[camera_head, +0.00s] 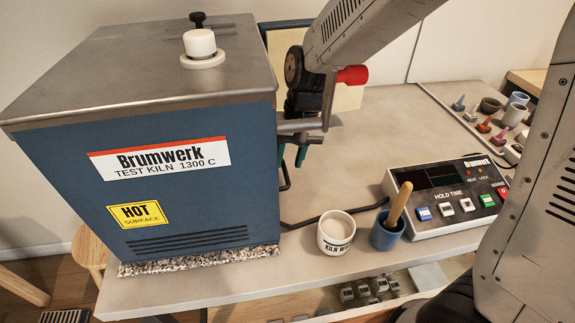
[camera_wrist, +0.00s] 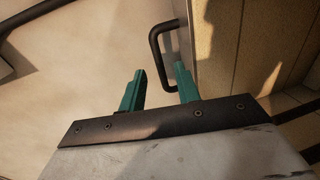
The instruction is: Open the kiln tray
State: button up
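The blue kiln (camera_head: 190,170) with a steel lid stands at the left of the head view. My gripper (camera_head: 291,162) is at the kiln's right side, with its green fingers pointing down. In the wrist view my gripper (camera_wrist: 160,70) has its two green fingers apart with nothing between them. A dark bar handle (camera_wrist: 157,45) is just beyond the fingertips, joined to an upright face on the right. Part of a dark handle (camera_head: 286,180) also shows below my gripper in the head view. The tray itself is hidden; the kiln's right face cannot be seen in the head view.
A control box (camera_head: 448,195) stands on the table (camera_head: 370,140) to the right. A white cup (camera_head: 336,232) and a blue cup (camera_head: 387,232) holding a wooden-handled tool stand near the front edge. A black cable (camera_head: 318,219) runs between kiln and box. Small pots stand at far right.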

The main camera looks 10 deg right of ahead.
jog(key=shift+a+f, duration=0.15)
jog(key=shift+f, duration=0.55)
jog(key=shift+a+f, duration=0.1)
jog(key=shift+f, duration=0.6)
grip_shut()
jog(key=shift+d, duration=0.1)
